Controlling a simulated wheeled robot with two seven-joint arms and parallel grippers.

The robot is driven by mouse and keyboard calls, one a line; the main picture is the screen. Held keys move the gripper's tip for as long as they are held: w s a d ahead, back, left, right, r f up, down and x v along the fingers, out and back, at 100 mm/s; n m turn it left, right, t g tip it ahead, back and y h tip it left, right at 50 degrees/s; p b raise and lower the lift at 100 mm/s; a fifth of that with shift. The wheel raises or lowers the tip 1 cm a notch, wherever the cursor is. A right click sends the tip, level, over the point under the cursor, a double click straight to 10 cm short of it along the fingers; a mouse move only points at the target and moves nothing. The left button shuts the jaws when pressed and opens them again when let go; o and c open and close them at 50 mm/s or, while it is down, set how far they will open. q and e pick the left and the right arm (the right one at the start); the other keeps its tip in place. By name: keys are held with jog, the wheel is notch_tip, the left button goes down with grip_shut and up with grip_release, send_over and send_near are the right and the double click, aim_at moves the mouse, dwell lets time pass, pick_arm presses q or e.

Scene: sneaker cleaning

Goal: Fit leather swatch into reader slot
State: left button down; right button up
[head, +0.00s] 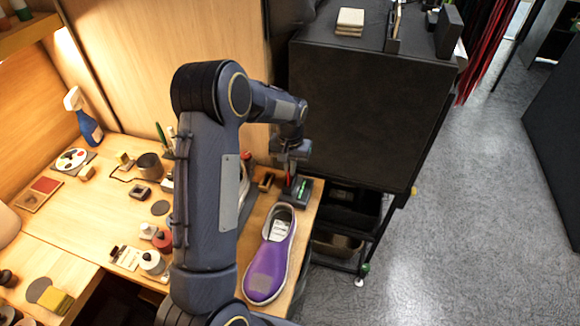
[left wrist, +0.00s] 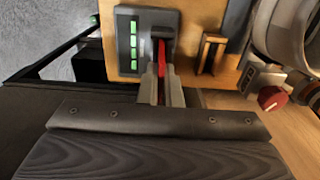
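My left gripper (head: 290,165) is over the right end of the workbench, pointing down. In the left wrist view its two fingers (left wrist: 161,92) are close together on a narrow red strip, the leather swatch (left wrist: 161,56). The swatch also shows as a thin red sliver in the head view (head: 291,176). The reader (left wrist: 131,65) is a black block with several lit green bars beside a slot. The swatch's far end lies at the slot; how deep it sits cannot be told. The reader also shows in the head view (head: 303,193), below the gripper. My right gripper is not in view.
A purple shoe (head: 265,270) lies just in front of the reader. A small wooden holder (left wrist: 208,55) stands beside the reader. A black cabinet (head: 365,110) rises close behind and to the right. Bottles, pads and tins crowd the bench (head: 105,215) to the left.

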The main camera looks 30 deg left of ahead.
pick_arm(q)
jog(key=shift+f, duration=0.3)
jog(key=shift+f+b, duration=0.35)
jog(key=shift+b, duration=0.05)
jog(key=c, duration=1.5)
grip_release()
jog(key=shift+c, duration=0.2)
jog(key=shift+r, duration=0.1)
notch_tip(320, 180, up, 8)
jog(key=p, duration=0.5)
